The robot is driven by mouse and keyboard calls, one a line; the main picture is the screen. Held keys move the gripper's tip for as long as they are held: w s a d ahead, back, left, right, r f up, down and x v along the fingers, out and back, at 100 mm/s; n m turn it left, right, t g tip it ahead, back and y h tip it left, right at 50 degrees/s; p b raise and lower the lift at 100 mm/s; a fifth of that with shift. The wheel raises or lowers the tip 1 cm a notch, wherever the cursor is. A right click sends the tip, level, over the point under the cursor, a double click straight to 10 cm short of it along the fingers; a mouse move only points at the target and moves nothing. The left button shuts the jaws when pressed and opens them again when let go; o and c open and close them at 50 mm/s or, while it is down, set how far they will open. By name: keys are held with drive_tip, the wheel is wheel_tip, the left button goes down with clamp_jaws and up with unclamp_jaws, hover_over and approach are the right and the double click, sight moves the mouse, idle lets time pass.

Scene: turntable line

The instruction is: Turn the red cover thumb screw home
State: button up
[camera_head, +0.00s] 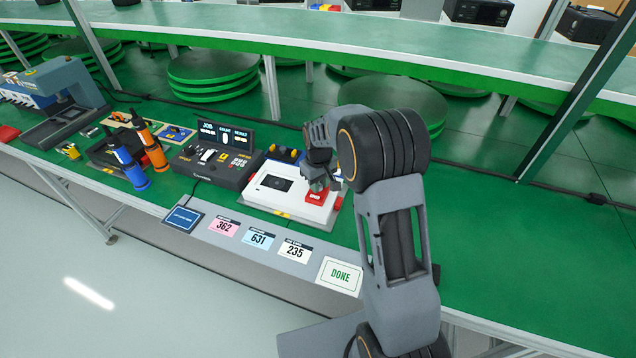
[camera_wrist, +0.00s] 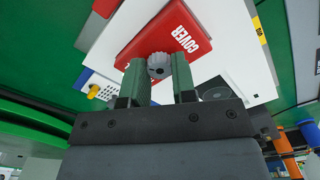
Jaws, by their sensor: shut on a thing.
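The red cover (camera_wrist: 160,32), lettered "COVER", lies on the white unit; it also shows in the head view (camera_head: 316,195), partly hidden by my gripper. The cover thumb screw (camera_wrist: 159,66) is a small grey knurled knob at the cover's edge nearest my gripper in the wrist view. My gripper (camera_wrist: 160,75) has its two green fingers on either side of the knob and is shut on it. In the head view my gripper (camera_head: 318,184) points down over the red cover. The head view does not show the screw clearly.
The white unit (camera_head: 262,200) stands on the green bench, with a dark control box (camera_head: 213,163) with a display to its left. Blue and orange drivers (camera_head: 152,148) stand further left. The bench is clear at right.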

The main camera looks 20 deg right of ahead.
drive_tip(key=o, duration=1)
drive_tip(key=shift+c, duration=0.2)
drive_tip(key=shift+r, duration=0.1)
wheel_tip(320, 180, up, 14)
drive_tip(key=shift+p, duration=0.3)
